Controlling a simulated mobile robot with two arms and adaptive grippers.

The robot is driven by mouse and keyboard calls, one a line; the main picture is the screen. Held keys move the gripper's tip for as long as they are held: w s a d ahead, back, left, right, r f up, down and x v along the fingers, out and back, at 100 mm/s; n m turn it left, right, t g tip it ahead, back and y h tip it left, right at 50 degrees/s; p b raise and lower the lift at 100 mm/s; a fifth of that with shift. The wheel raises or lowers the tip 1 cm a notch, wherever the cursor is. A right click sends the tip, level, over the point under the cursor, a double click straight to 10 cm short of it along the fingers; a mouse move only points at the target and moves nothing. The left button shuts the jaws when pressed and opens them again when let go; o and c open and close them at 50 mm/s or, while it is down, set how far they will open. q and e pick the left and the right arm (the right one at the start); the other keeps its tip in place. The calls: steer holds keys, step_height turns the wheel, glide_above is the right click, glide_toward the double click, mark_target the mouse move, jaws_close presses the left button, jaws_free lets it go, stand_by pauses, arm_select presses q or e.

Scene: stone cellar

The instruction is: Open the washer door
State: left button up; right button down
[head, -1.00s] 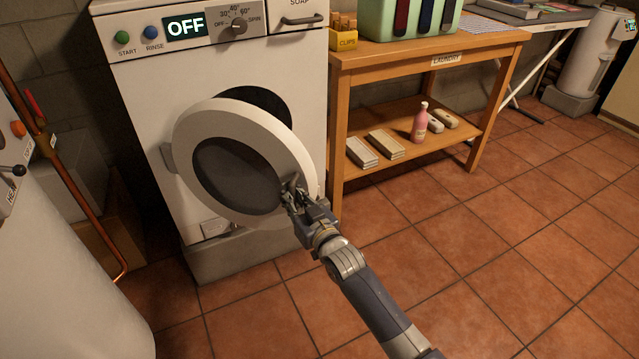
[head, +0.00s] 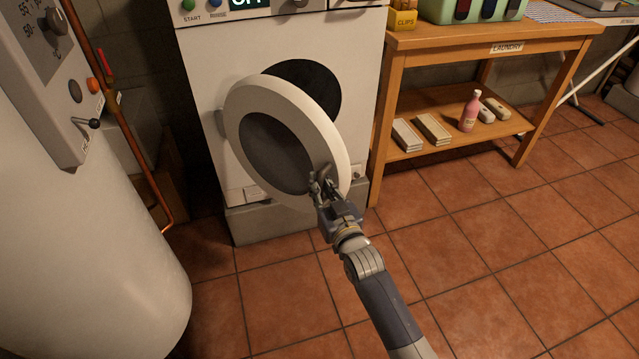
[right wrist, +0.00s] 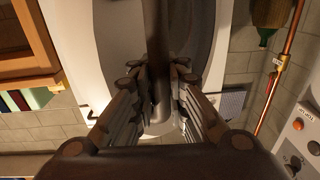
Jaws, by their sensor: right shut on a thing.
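The washer (head: 200,60) is a white front-loader at the upper middle of the head view. Its round door (head: 332,142), a white ring with a dark window (head: 272,150), stands partly open, hinged at the left. The dark drum opening (head: 318,84) shows behind it. My right gripper (head: 322,182) is at the door's lower right edge, shut on the door handle (right wrist: 158,95). In the right wrist view the handle runs between the two fingers as a dark bar. My left gripper is not in view.
A white boiler (head: 90,230) with a copper pipe (head: 130,120) stands at the left. A wooden table (head: 440,40) stands right of the washer, with boxes and a pink bottle (head: 469,111) on its lower shelf. The tiled floor (head: 480,270) in front is clear.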

steer(key=c, duration=1.6)
jaws_free()
steer(key=shift+s+d+f, duration=0.15)
steer(key=shift+d+f, duration=0.2)
steer(key=shift+d, duration=0.1)
steer(key=shift+c, duration=0.2)
steer(key=shift+o, duration=0.3)
steer(key=shift+s+d+r, duration=0.1)
steer(key=shift+r, duration=0.05)
steer(key=shift+a+r, duration=0.1)
steer(key=shift+a, duration=0.1)
steer(key=v, duration=1.2)
